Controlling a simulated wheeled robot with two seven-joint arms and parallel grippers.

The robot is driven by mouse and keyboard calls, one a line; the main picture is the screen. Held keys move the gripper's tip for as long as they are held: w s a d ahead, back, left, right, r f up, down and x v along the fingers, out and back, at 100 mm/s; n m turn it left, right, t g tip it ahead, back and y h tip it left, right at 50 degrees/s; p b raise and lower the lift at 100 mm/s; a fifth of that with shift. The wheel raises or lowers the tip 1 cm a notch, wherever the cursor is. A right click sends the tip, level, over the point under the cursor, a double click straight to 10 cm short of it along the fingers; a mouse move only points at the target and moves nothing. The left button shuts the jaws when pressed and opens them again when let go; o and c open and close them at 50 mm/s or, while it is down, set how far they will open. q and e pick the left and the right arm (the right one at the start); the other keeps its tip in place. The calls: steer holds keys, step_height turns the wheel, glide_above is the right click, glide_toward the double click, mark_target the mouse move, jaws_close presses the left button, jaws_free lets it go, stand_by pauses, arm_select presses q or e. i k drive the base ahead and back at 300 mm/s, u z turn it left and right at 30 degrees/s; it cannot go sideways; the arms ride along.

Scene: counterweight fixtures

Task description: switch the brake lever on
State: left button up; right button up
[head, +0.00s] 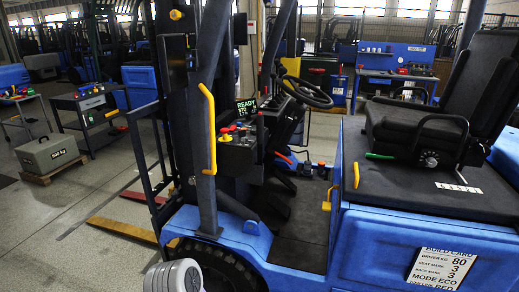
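A blue forklift (400,235) fills the middle and right of the head view. I cannot tell for certain which of its controls is the brake lever. A thin upright lever with a red top (260,119) stands beside the dash. Small red-topped controls (227,134) sit on the dark console left of it. An orange-red handle (284,158) shows low by the steering column, and a green handle (380,156) lies at the seat's front edge. The on or off position of any of these is too small to tell. Neither of my grippers is in view.
The steering wheel (307,92), seat (415,125) and yellow grab bar (209,125) surround the controls. A display (246,106) reads READY. A build card (442,268) is on the side panel.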

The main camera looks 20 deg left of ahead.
mark_target(260, 117)
steer(key=u, duration=0.7)
steer(key=i, duration=1.25)
steer(key=z, duration=0.65)
